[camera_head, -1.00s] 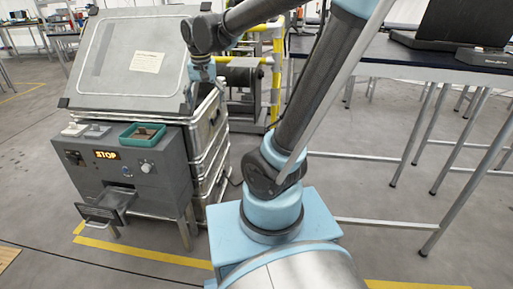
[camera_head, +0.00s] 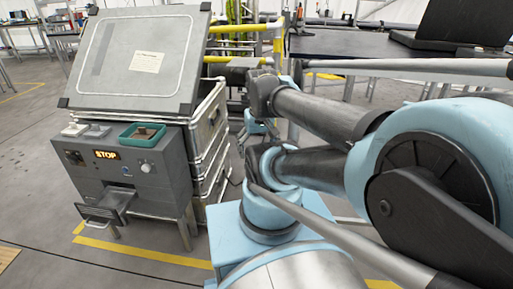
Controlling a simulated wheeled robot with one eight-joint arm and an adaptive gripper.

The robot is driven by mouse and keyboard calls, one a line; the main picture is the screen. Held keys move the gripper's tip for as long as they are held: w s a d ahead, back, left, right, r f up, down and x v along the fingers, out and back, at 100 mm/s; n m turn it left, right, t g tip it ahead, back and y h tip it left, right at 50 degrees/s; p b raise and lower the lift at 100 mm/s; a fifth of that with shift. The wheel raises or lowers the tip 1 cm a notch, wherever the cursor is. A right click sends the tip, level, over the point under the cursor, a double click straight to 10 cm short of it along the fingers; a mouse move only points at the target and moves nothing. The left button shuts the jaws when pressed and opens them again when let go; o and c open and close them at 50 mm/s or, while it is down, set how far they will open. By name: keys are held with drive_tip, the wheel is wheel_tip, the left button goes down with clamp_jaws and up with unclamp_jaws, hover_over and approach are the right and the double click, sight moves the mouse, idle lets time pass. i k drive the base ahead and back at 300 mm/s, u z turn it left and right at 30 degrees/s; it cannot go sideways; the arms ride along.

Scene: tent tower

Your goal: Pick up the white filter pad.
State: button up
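Two small pale pieces lie on the top left of a grey machine (camera_head: 130,172): a whiter one (camera_head: 75,129) and a greyer one (camera_head: 97,131). One may be the white filter pad; they are too small to tell. A green tray (camera_head: 124,137) beside them holds a small brown and pale item (camera_head: 143,133). My gripper (camera_head: 247,140) hangs right of the machine and its metal case, apart from the pale pieces. Its fingers are small and partly lost against the background, so their opening cannot be told.
A large grey panel (camera_head: 120,85) stands tilted behind the machine top. A metal-framed case (camera_head: 210,130) is at its right. A drawer (camera_head: 100,208) juts from the machine's front. Dark tables (camera_head: 345,45) stand behind my arm. Yellow lines mark the floor.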

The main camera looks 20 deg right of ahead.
sight(75, 130)
drive_tip(key=u, duration=1.75)
drive_tip(key=k, duration=0.8)
drive_tip(key=z, duration=0.65)
drive_tip(key=i, duration=1)
